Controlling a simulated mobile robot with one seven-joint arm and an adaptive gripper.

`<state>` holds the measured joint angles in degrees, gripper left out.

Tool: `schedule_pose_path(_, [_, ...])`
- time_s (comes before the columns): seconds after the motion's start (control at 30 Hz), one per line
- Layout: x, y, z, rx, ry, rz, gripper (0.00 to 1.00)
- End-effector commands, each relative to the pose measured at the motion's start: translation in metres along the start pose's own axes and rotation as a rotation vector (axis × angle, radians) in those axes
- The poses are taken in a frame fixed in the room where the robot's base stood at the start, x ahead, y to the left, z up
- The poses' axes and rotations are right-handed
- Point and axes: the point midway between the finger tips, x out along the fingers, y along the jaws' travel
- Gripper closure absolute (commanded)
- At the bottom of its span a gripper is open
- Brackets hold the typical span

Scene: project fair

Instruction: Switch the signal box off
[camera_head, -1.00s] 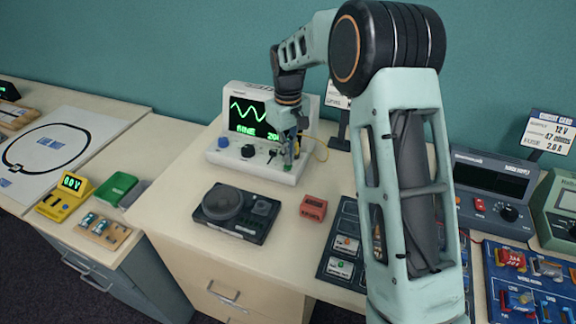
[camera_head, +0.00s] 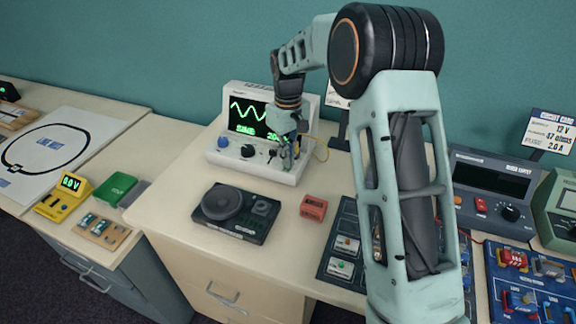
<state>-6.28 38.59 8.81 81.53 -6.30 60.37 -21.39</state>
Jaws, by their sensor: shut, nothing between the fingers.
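The signal box (camera_head: 225,157) is a white unit on the middle table, against the back wall. My gripper (camera_head: 288,164) points down at the right part of this panel, shut with nothing held. It hides the controls behind it, and I cannot tell whether its fingertips touch the box.
A black device with a round top (camera_head: 225,204) and a small red box (camera_head: 313,208) stand in front of the signal box. A yellow cable (camera_head: 322,150) runs at its right side. A power supply (camera_head: 493,190) stands far right. Bare tabletop lies left of the black device.

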Motion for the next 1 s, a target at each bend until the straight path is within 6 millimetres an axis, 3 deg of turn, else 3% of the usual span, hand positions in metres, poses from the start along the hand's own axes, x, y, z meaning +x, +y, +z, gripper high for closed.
schedule_pose_path(0.47, [0.003,0.0,0.0,0.0,0.0,0.0,1.0])
schedule_pose_path(1.0, [-0.038,0.0,0.0,0.0,0.0,0.0,1.0])
